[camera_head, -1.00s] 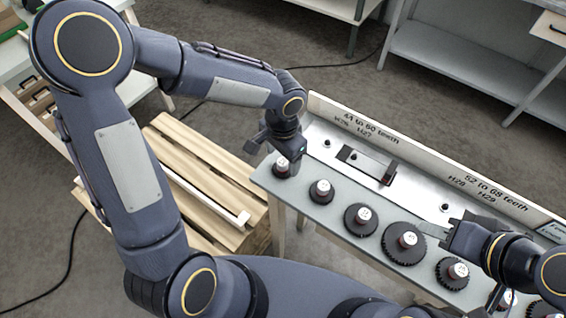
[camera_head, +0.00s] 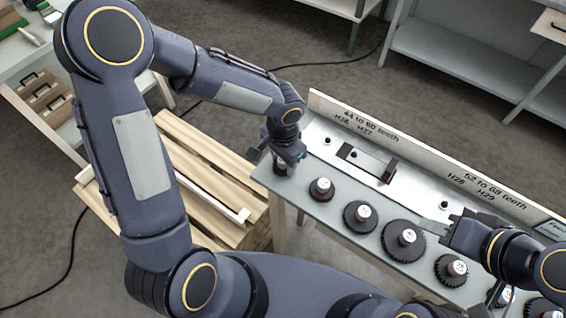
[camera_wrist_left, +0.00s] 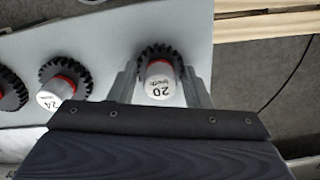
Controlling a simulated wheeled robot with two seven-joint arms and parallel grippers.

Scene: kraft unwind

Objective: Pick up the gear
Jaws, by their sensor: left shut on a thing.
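The gear at the left end of the row is a small black toothed wheel (camera_wrist_left: 147,50) with a white and red cap (camera_wrist_left: 160,82) marked 20 teeth. My left gripper (camera_head: 283,166) reaches down over it at the table's left corner. In the left wrist view its two fingers (camera_wrist_left: 159,80) stand on either side of the cap, shut on it. In the head view the gripper mostly hides this gear. The gear appears to be at the tabletop. My right gripper (camera_head: 450,233) is above the row at the right, and its finger gap is unclear.
Several larger capped gears stand along the grey table (camera_head: 297,196), the nearest one (camera_head: 321,190) just to the right. A labelled white rail (camera_head: 420,158) runs behind, with a black-ended bracket (camera_head: 370,164). A wooden pallet (camera_head: 215,165) lies left of the table.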

